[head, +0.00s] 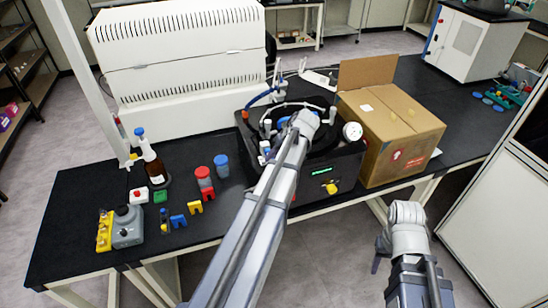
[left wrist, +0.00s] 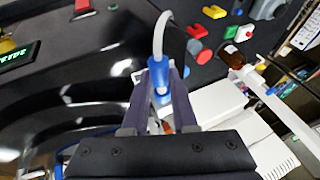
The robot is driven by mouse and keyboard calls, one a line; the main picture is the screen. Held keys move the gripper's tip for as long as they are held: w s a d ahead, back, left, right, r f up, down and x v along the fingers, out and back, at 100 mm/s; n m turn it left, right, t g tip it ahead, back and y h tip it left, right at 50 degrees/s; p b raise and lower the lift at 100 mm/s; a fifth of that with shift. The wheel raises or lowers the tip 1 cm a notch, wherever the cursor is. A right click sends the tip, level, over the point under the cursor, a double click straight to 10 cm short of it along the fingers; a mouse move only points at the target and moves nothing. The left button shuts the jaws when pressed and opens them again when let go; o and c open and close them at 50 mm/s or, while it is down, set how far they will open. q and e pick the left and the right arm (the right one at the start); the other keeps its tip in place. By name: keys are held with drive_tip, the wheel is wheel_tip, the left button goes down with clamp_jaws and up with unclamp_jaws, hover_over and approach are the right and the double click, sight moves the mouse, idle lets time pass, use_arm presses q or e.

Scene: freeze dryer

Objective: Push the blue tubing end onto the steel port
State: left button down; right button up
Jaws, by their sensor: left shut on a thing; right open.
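My left gripper (left wrist: 161,72) is shut on the blue tubing end (left wrist: 160,90) in the left wrist view. A pale tube (left wrist: 161,35) arcs away from it beyond the fingertips. In the head view my left arm reaches over the black freeze dryer (head: 330,184), and its wrist hides most of that gripper. A blue patch (head: 284,121) shows beside the wrist; I cannot tell whether it is the tubing end. I cannot make out the steel port with certainty in either view. My right gripper (head: 382,252) is open and empty, low in front of the bench.
A cardboard box (head: 398,135) with a raised flap stands right of the dryer. A white vented unit (head: 180,60) stands behind it. Some bare bench remains there.

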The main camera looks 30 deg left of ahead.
use_arm(q)
drive_tip(key=shift+w+a, duration=0.25)
idle(0.3)
drive_tip(key=c, duration=0.6)
unclamp_jaws()
drive_tip(key=shift+d+r, duration=0.1)
drive_tip(key=shift+r, duration=0.05)
drive_tip(key=p+v, duration=0.6)
drive_tip(key=v, duration=0.1)
drive_tip(key=shift+d+r+p, duration=0.1)
drive_tip(key=shift+r+p, duration=0.1)
drive_tip(key=shift+p, duration=0.2)
